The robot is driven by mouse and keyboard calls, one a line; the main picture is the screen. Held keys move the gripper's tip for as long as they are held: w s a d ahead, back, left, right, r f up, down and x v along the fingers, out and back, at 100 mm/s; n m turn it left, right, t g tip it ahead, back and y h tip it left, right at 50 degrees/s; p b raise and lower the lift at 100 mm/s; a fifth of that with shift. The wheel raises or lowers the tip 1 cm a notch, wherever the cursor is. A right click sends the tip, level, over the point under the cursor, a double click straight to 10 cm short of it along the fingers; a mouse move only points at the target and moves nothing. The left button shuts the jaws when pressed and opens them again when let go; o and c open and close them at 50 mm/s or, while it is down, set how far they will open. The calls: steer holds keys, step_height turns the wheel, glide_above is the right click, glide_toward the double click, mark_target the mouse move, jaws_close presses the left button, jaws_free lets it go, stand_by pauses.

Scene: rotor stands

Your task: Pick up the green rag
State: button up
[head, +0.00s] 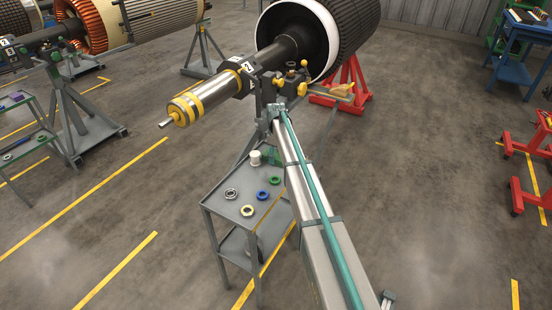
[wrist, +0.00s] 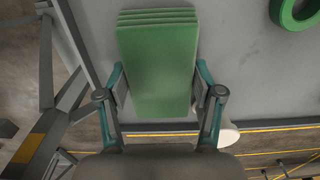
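The green rag (wrist: 157,62) is a folded, layered rectangle in the middle of the wrist view, above the grey top of a small cart. My gripper (wrist: 160,88) is open, with one finger along each long side of the rag. The fingertips are very close to its edges; I cannot tell whether they touch. In the head view the rag (head: 274,155) shows only as a small green patch at the cart's far side, partly hidden by my arm.
The grey cart (head: 218,205) also holds a white cup (head: 255,158), a green ring (head: 274,180), a blue ring (head: 262,194), a yellowish ring (head: 247,211) and a metal ring (head: 231,194). A large rotor shaft (head: 205,93) on stands is close behind the cart.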

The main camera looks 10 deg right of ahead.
steer(key=c, duration=0.3)
steer(key=shift+r, duration=0.1)
steer(key=shift+r+b, duration=0.4)
steer(key=shift+r, duration=0.3)
steer(key=s+r+b, duration=0.1)
steer(key=s+r, duration=0.2)
steer(key=s, duration=0.1)
steer(key=s+r+b, duration=0.1)
steer(key=s+r, duration=0.3)
steer(key=s, duration=0.1)
steer(key=s+r+b, duration=0.1)
steer(key=s+r, duration=0.3)
steer(key=s, duration=0.1)
steer(key=shift+r, duration=0.25)
